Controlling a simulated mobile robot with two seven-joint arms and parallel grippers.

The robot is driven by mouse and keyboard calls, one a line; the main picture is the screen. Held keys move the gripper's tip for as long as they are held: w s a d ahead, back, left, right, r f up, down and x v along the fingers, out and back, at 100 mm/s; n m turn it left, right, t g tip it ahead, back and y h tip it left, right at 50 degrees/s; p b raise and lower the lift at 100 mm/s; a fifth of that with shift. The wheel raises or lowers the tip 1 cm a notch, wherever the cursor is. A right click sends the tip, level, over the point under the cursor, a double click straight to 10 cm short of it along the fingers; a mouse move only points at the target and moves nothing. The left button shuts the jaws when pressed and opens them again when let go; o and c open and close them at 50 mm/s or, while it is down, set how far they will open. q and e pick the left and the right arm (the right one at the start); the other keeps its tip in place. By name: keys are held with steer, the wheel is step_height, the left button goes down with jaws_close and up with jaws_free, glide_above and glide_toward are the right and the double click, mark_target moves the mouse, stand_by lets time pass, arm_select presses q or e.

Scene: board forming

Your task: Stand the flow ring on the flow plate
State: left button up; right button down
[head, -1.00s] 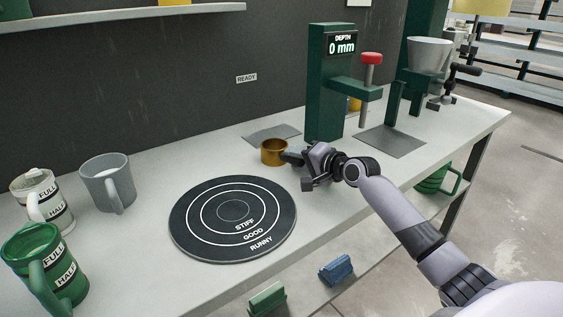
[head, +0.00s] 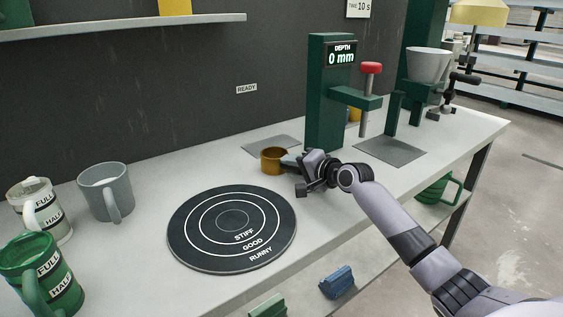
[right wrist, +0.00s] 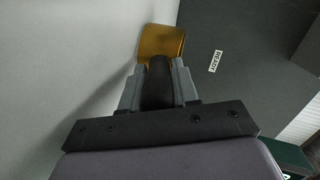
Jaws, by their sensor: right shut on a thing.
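The flow ring (head: 271,160) is a small brass-coloured ring behind the plate in the head view. It also shows beyond my fingers in the right wrist view (right wrist: 160,43). My right gripper (head: 291,161) is shut on the ring's dark handle (right wrist: 157,85); the handle lies between its two fingers. Whether the ring touches the bench I cannot tell. The flow plate (head: 232,229) is a black disc with white circles marked STIFF, GOOD and RUNNY. It lies flat on the bench, nearer than the ring, and its top is bare. My left gripper is not in view.
A grey mug (head: 105,192), a white mug (head: 38,210) and a green mug (head: 38,275) stand left of the plate. A green depth gauge post (head: 328,95) stands right of the ring. The bench (head: 150,235) is clear around the plate.

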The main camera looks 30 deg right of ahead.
step_height(320, 180, up, 4)
steer(key=p, duration=0.2)
steer(key=shift+f+p, duration=0.25)
steer(key=shift+p, duration=0.15)
steer(key=shift+r+p, duration=0.65)
step_height(320, 180, up, 4)
steer(key=p, duration=0.4)
steer(key=shift+r, duration=0.1)
steer(key=c, duration=1.7)
jaws_free()
steer(key=shift+c, duration=0.2)
jaws_close()
